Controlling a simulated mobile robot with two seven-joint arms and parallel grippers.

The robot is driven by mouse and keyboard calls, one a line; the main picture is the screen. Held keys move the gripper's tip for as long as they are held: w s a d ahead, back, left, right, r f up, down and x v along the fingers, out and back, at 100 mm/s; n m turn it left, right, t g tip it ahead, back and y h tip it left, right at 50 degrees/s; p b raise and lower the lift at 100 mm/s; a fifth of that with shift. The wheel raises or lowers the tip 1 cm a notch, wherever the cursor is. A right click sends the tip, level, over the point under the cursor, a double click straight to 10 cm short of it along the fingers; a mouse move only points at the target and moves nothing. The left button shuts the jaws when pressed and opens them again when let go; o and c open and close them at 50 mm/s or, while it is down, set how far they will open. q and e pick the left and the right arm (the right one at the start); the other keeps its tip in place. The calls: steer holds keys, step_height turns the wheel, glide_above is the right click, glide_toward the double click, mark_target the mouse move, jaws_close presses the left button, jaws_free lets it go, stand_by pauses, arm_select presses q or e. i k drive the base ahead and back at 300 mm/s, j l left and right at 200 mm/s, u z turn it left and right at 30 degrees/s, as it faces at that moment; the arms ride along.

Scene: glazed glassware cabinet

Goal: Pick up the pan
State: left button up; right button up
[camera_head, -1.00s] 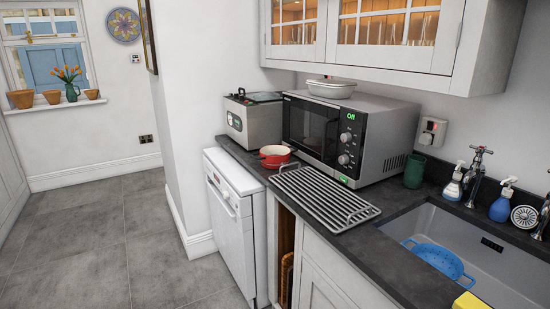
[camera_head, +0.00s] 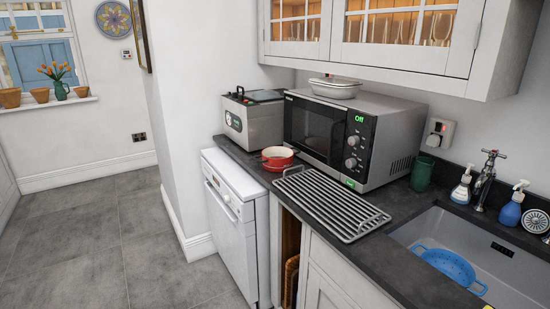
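A small red pan (camera_head: 277,158) with a pale inside sits on the dark worktop, in front of the microwave's left end and just beyond the metal rack. It looks upright, and a short red part sticks out at its lower edge. A blue colander-like vessel (camera_head: 449,266) with side handles lies in the sink at the right. Neither of my grippers shows in the head view.
A metal rack (camera_head: 331,201) lies on the worktop (camera_head: 396,266) right of the pan. The microwave (camera_head: 352,138) and a steel appliance (camera_head: 253,119) stand behind. Wall cabinets (camera_head: 392,42) overhang the counter. A white dishwasher (camera_head: 235,228) stands below; grey floor (camera_head: 80,240) is clear at left.

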mark_target(270, 164)
steer(key=i+j+z, duration=0.1)
steer(key=i+j, duration=0.65)
steer(key=i+j+z, duration=0.15)
steer(key=i+j, duration=0.55)
steer(key=j, duration=0.15)
